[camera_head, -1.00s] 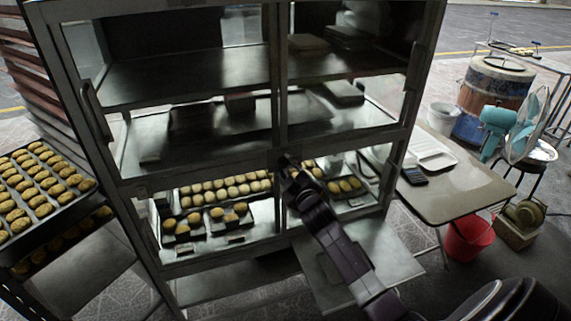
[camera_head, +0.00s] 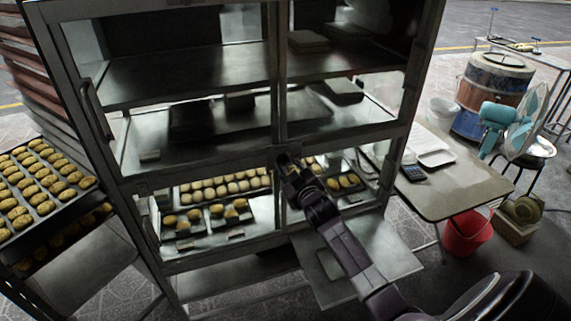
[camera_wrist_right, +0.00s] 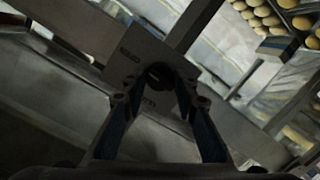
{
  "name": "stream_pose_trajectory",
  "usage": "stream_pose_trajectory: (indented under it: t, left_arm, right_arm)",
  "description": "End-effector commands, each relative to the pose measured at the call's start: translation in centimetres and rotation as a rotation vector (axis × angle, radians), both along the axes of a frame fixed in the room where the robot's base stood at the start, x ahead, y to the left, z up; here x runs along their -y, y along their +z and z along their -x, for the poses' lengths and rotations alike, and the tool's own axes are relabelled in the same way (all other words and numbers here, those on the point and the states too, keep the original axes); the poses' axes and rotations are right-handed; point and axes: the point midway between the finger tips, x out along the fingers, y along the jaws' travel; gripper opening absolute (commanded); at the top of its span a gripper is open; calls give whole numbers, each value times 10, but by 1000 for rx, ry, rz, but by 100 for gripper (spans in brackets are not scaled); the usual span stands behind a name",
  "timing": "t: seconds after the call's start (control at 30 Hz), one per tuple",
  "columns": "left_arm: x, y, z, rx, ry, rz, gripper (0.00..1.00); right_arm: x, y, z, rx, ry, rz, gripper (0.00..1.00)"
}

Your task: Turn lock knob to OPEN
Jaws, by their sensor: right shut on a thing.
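The lock knob (camera_wrist_right: 158,71) is a small dark round part on a grey metal plate (camera_wrist_right: 128,52) in the right wrist view. The plate bears small lettering, tilted and too blurred to read surely. My right gripper (camera_wrist_right: 161,88) has its fingers closed around the knob, partly hiding it. In the head view my right gripper (camera_head: 284,164) reaches the cabinet's middle post, at the crossbar between upper and lower glass doors, and covers the knob there. The knob's exact angle is hard to tell. My left gripper is not in view.
The metal display cabinet (camera_head: 205,181) holds trays of buns behind its lower doors. A rack of bun trays (camera_head: 98,183) stands at left. A folding table (camera_head: 455,190), a red bucket (camera_head: 466,236) and a teal fan (camera_head: 497,115) stand at right.

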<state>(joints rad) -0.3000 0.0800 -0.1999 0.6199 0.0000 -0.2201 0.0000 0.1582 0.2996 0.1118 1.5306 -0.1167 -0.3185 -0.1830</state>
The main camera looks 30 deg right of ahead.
Motion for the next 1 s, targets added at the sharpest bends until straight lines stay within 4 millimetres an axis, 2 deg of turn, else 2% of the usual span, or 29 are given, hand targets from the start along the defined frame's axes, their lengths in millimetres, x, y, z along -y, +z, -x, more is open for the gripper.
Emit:
stream_pose_trajectory:
  t: [0.03,0.17,0.57,0.77,1.0]
  left_arm:
    - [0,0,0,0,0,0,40]
    - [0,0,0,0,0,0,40]
    - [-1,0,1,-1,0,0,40]
    - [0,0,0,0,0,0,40]
    - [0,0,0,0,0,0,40]
  right_arm:
    - [1,1,0,2,-1,0,29]
    - [1,1,0,2,-1,0,43]
    - [-1,0,6,-1,0,1,44]
    - [-8,4,33,-1,1,2,44]
    - [-19,10,80,-2,0,1,44]
